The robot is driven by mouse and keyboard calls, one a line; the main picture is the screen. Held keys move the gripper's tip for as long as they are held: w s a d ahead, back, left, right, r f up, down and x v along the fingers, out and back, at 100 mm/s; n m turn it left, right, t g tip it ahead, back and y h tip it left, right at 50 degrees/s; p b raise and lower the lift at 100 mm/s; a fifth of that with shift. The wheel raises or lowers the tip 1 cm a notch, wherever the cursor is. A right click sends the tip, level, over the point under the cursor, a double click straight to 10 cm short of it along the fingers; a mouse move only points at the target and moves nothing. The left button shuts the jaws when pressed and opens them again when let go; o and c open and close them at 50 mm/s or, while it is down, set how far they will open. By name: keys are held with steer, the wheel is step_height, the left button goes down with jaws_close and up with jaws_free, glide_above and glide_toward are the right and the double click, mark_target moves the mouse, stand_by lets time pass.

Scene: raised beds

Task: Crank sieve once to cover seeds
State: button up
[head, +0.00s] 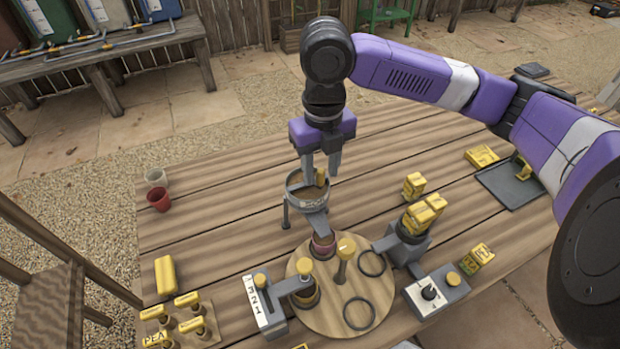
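The sieve (293,199) is a grey round pan of brown soil on a stand, at the middle of the table. A yellow crank knob (320,178) stands upright at its rim. My gripper (321,175) points down over the sieve with its two fingers apart. The knob appears between the fingertips, with gaps visible at the sides; I cannot tell whether they touch it. A reddish pot (322,246) sits below the sieve's chute on a round wooden turntable (340,322). The seeds cannot be made out.
The turntable also carries a yellow-topped post (345,249), empty rings, and another pot (306,296) under a grey dispenser (264,302). A grey control box (437,292) stands at right. Yellow-handled labels (187,314) lie front left. Two cups (158,198) stand at the left edge.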

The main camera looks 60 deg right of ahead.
steer(key=shift+r+p, duration=2.6)
steer(key=shift+r, duration=0.95)
